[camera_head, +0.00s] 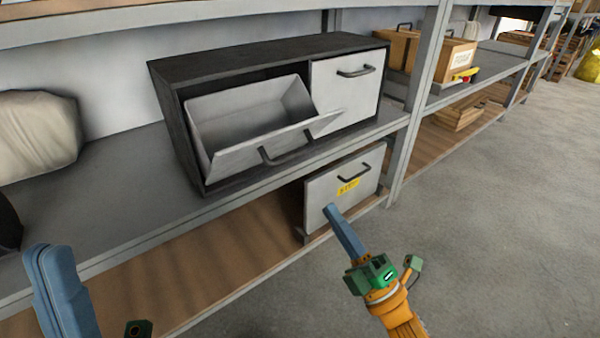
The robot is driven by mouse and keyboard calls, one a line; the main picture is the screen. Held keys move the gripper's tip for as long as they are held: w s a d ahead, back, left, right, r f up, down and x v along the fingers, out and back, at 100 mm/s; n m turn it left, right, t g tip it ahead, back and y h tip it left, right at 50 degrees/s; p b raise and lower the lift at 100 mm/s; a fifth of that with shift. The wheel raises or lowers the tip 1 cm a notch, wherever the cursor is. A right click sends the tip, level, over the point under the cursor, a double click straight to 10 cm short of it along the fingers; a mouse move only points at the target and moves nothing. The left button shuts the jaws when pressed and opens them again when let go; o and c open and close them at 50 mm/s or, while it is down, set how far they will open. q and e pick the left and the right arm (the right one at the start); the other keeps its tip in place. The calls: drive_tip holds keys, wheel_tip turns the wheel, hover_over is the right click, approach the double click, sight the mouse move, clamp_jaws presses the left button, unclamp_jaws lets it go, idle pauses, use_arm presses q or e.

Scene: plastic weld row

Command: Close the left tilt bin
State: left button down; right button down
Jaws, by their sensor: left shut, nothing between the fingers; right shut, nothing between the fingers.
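The left tilt bin (240,118) is a light grey bin in the left half of a black cabinet (250,56) on the shelf. It is tilted open, its front leaning outward with a dark handle (285,152) low on it. Its visible inside looks empty. My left gripper (46,258) is at the lower left, shut, well apart from the bin. My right gripper (330,212) is shut, below and to the right of the bin, in front of a lower grey box. It appears to hold nothing.
The right bin (345,84) in the cabinet is closed. A lower grey box (345,190) with a yellow label stands on the wooden lower shelf. A pale sack (38,135) lies left of the cabinet. A shelf post (418,95) stands to the right.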

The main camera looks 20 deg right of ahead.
sight(297, 156)
drive_tip(key=x, duration=1)
drive_tip(key=shift+b, duration=0.35)
drive_tip(key=shift+r+p, duration=0.15)
drive_tip(key=shift+p, duration=0.25)
